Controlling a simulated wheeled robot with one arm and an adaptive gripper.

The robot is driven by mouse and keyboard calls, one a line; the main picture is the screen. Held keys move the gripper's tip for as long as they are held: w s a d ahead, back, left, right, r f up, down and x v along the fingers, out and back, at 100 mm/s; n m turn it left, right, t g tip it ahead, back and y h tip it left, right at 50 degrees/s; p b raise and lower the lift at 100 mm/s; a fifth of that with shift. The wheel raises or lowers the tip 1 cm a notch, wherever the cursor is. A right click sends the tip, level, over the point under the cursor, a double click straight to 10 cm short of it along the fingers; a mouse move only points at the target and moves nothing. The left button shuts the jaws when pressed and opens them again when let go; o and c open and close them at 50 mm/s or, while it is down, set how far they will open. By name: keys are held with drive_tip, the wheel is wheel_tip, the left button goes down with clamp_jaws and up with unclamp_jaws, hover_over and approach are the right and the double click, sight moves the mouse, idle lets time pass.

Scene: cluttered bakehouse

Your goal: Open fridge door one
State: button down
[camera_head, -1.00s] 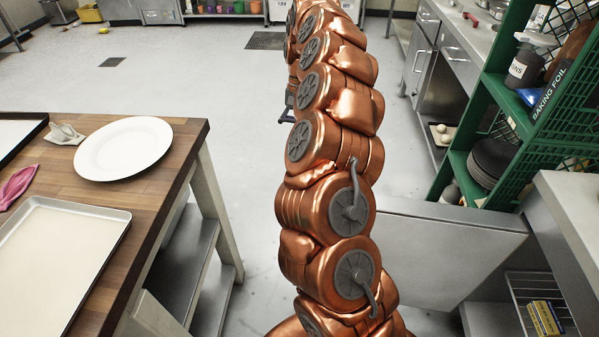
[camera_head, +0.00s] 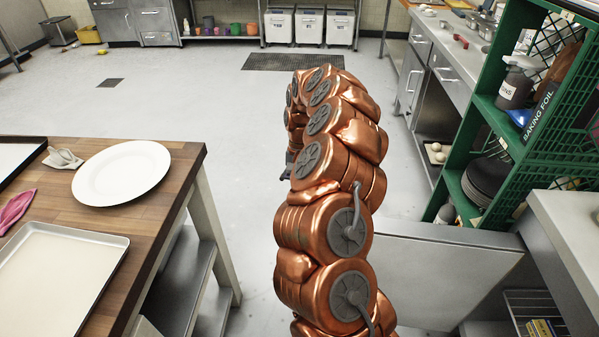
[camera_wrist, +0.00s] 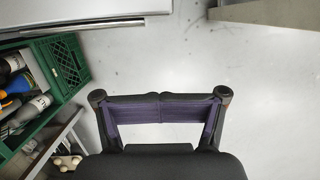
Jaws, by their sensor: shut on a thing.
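Fridge door one appears to be the plain grey panel (camera_head: 440,270) low on the right in the head view, swung out from the unit under the counter. In the wrist view a pale panel (camera_wrist: 50,14) with a metal bar handle (camera_wrist: 100,24) fills the top left and appears to be this door. My gripper (camera_wrist: 160,108) has its dark purple fingers closed together at the bottom centre of the wrist view. It is apart from the bar in that picture, and I see no object between the fingers.
A wooden table (camera_head: 150,215) with a white plate (camera_head: 122,172) and a baking tray (camera_head: 118,245) stands at left. A green shelf rack (camera_head: 520,150) with bottles and dark plates stands at right. A yellow box (camera_head: 541,328) is low inside the unit. Grey floor (camera_head: 240,120) is clear ahead.

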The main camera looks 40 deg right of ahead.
drive_tip(key=shift+s+a+r, duration=0.15)
drive_tip(key=shift+s+a, duration=1.15)
